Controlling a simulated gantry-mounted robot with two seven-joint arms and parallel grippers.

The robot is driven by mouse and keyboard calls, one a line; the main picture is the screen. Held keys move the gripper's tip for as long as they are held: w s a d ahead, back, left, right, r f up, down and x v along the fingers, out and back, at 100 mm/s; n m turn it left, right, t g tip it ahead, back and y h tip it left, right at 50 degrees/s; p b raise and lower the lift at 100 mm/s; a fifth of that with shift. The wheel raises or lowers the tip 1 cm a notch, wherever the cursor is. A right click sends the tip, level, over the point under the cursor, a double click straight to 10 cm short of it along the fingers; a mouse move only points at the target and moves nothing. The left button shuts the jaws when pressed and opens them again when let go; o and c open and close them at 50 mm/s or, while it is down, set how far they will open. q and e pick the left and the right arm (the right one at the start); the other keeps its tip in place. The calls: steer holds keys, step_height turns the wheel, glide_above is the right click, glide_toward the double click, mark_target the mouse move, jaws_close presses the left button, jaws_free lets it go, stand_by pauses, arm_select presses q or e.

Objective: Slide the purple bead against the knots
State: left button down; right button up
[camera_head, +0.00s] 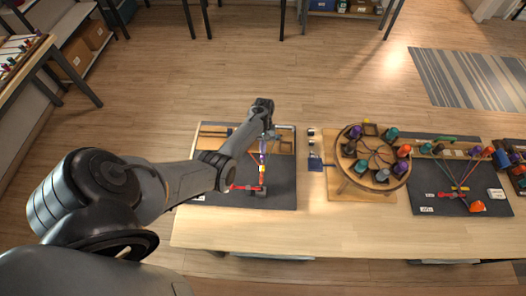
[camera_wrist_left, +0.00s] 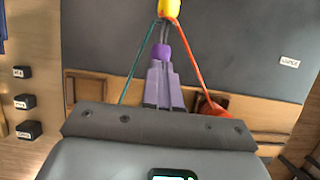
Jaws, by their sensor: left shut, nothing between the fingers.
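The purple bead (camera_wrist_left: 161,51) sits on the middle cords just beyond my left fingertips in the left wrist view. My left gripper (camera_wrist_left: 160,66) is shut with nothing between its fingers, its tips close behind the bead; I cannot tell whether they touch it. A yellow piece (camera_wrist_left: 169,8) lies farther along, where the cords meet at the top edge. The knots cannot be made out. A green cord (camera_wrist_left: 137,64) and an orange-red cord (camera_wrist_left: 191,60) spread to either side. In the head view my left gripper (camera_head: 267,134) is over the cords on the left dark mat (camera_head: 220,180). My right gripper is not in view.
A round braiding stand (camera_head: 345,172) with several coloured bobbins stands right of the mat. A second dark mat (camera_head: 430,200) with cords lies farther right. The table's front strip (camera_head: 330,235) is clear. A red piece (camera_wrist_left: 213,108) is partly hidden by my gripper.

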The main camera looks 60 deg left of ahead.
arm_select(q)
steer(key=shift+w+a+f+b, duration=0.2)
steer(key=shift+w+a+b, duration=0.15)
steer(key=shift+a+b, duration=0.25)
steer(key=shift+w+a+f+b, duration=0.2)
steer(key=shift+w+a+b, duration=0.15)
steer(key=shift+a+b, duration=0.2)
steer(key=w+a+r+b, duration=0.2)
steer(key=w+a+r, duration=0.3)
steer(key=r, duration=0.4)
steer(key=b+x, duration=0.1)
steer(key=x, duration=0.2)
steer(key=b+x, duration=0.1)
steer(key=x, duration=0.2)
steer(key=s+b+x, duration=0.1)
steer(key=b+x, duration=0.1)
steer(key=x, duration=0.1)
steer(key=shift+s+a+f, duration=0.2)
steer(key=shift+a+f, duration=0.05)
steer(key=shift+f, duration=0.05)
steer(key=p, duration=0.1)
steer(key=s+d+r+p, duration=0.1)
steer(key=shift+d+p, duration=0.3)
steer(key=shift+p, duration=0.1)
steer(key=shift+s+d+f+p, duration=0.1)
steer(key=shift+s+d+p, duration=0.3)
steer(key=shift+d, duration=0.15)
steer(key=shift+s+d+f, duration=0.1)
steer(key=shift+s+d, duration=0.05)
steer(key=shift+d, duration=0.1)
